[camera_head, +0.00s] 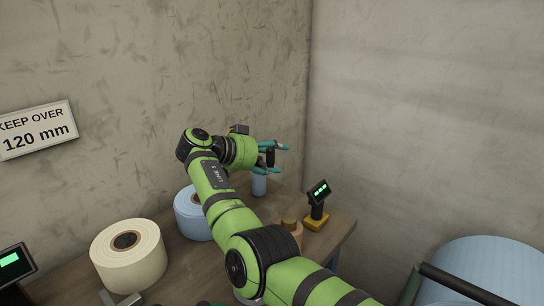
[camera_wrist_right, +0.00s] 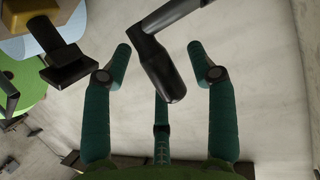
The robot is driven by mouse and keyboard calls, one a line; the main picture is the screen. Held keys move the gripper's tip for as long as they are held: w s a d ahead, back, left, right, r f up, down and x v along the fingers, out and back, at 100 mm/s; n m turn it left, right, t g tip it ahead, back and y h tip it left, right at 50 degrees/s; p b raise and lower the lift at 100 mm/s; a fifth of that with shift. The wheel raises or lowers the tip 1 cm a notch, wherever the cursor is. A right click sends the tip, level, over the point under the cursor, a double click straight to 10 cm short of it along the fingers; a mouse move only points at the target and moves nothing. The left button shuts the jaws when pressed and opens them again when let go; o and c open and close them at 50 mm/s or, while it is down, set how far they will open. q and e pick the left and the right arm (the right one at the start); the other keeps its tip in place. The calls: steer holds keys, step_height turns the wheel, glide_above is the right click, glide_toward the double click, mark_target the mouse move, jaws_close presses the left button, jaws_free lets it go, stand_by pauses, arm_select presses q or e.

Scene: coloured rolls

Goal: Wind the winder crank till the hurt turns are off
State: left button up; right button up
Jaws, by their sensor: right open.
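A dark crank handle (camera_wrist_right: 165,70) hangs from a dark crank arm (camera_wrist_right: 175,14) in the right wrist view. My right gripper (camera_wrist_right: 160,62) is open, with its teal fingers spread to either side of the handle; I see a gap on both sides. Most of the winder is hidden behind my right arm. I cannot make out any hurt turns. My left gripper is not in view.
A cream roll (camera_head: 112,262) and a blue roll (camera_head: 188,220) stand on the wooden table (camera_head: 180,268). A green-lit display (camera_head: 318,192) on a yellow base stands at the right edge. A large blue roll (camera_head: 490,265) is lower right. A wall sign (camera_head: 38,130) reads "KEEP OVER 120 mm".

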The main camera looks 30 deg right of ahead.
steer(key=v, duration=1.2)
